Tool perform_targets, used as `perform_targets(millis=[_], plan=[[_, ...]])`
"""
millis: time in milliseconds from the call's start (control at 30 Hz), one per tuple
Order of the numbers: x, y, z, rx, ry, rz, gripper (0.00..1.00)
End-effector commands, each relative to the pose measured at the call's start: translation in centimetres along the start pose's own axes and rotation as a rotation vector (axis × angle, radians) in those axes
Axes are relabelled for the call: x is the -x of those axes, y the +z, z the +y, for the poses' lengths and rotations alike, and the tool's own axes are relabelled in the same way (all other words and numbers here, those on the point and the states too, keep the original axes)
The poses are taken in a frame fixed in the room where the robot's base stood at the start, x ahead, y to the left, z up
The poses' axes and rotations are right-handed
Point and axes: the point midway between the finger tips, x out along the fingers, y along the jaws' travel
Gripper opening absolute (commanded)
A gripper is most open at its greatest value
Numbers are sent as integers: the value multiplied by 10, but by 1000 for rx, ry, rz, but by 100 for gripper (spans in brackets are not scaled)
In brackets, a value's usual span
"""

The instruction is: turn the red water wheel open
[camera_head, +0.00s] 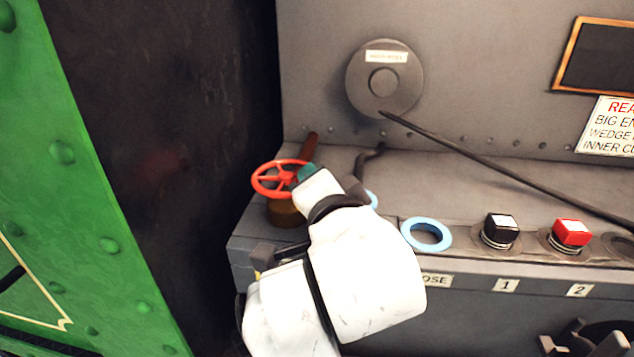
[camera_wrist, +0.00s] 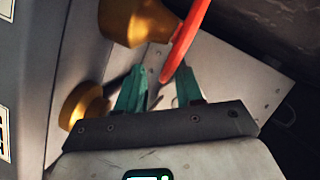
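The red water wheel (camera_head: 278,180) is a spoked handwheel on a brass fitting (camera_head: 286,213), at the left end of the grey console. In the wrist view, the wheel (camera_wrist: 186,42) shows edge-on, beside its brass body (camera_wrist: 137,20). My gripper (camera_head: 305,173) is at the right side of the wheel in the head view, where my white wrist hides part of it. In the wrist view, my gripper (camera_wrist: 160,72) has its two teal fingers apart. The lower end of the red rim reaches into the gap between the fingertips; I cannot tell whether either finger touches it.
A light-blue ring (camera_head: 427,234), a black button (camera_head: 500,231) and a red button (camera_head: 571,235) sit along the console to the right. A dark rod (camera_head: 500,170) slants above them. A green riveted wall (camera_head: 75,200) stands at the left.

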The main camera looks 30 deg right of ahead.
Motion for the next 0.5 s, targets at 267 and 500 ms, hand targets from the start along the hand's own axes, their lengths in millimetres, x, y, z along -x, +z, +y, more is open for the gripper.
perform_targets(millis=[267,500], plan=[[3,-1,-3,-2,-7,2,36],[34,0,-2,-3,-11,0,36]])
